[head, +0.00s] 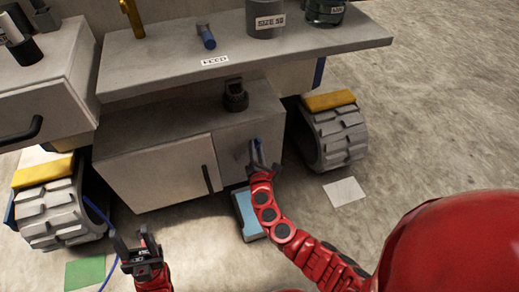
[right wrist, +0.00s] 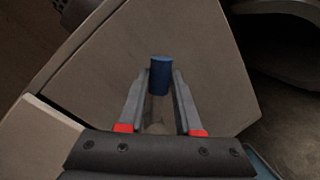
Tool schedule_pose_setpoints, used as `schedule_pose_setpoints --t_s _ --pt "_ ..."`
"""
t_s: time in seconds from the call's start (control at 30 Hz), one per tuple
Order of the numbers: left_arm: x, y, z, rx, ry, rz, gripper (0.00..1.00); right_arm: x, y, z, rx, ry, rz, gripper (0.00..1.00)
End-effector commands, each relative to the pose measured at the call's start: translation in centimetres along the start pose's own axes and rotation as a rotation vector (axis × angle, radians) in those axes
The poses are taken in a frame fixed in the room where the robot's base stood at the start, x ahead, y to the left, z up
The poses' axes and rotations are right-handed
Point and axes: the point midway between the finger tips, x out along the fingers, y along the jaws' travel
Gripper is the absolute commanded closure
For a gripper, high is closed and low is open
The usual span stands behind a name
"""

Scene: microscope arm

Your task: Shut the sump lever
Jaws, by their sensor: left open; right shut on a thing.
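The sump lever (head: 258,142) is a small blue-tipped handle on the front of the grey cabinet, right of its door. In the right wrist view its blue cylinder end (right wrist: 160,76) stands between the fingers, with a paler part below it. My right gripper (head: 257,154) is shut on the lever, and its fingers hide part of it. I cannot tell the lever's exact angle. My left gripper (head: 133,240) is open and empty, low at the left, away from the cabinet.
Another blue handle (head: 206,36) stands on the shelf behind a FEED label (head: 215,61). The cabinet door (head: 160,172) has a dark handle. A blue tray (head: 246,213) lies below. Ridged wheels (head: 335,135) flank the cabinet. A green sheet (head: 85,272) and white sheet (head: 345,190) lie on open floor.

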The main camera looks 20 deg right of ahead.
Motion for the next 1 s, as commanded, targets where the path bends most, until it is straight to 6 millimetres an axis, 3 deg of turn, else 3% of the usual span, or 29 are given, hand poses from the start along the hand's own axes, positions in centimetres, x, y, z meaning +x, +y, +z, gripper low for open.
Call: schedule_pose_setpoints --t_s 0.53,1.0 --pt "1.2 -0.5 -0.1 0.004 -0.006 -0.027 0.5 -1.0 4.1 -1.4 -0.487 -0.094 0.052 1.0" --pt "1.6 -0.5 -0.1 0.002 -0.012 -0.034 0.5 -1.4 5.5 -2.6 -0.728 -0.142 0.073 1.0"
